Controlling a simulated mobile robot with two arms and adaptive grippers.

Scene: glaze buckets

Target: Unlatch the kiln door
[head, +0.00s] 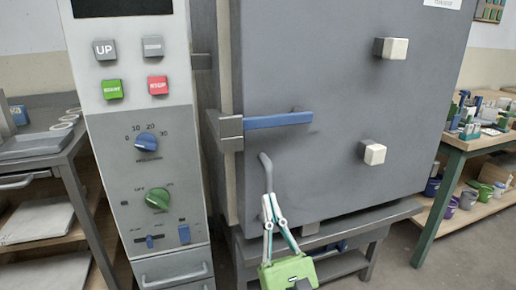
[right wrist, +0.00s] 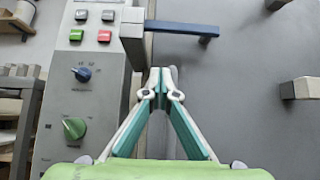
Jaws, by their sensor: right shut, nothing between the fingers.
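The kiln door (head: 345,140) is a large grey panel that appears closed against the kiln body. Its latch has a blue lever (head: 280,119) lying level, joined to a grey block (head: 231,130) at the door's left edge. The lever also shows at the top of the right wrist view (right wrist: 185,28). A bent grey handle (head: 265,162) sits on the door below the lever. My right gripper (head: 270,197), with a green body, is shut and empty below the blue lever. Its fingertips overlap the grey handle in view; I cannot tell if they touch. My left gripper is not in view.
A control panel (head: 150,110) with buttons and knobs stands left of the door. Two pale square knobs stick out from the door, an upper one (head: 396,48) and a lower one (head: 374,153). Cluttered workbenches stand on both sides.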

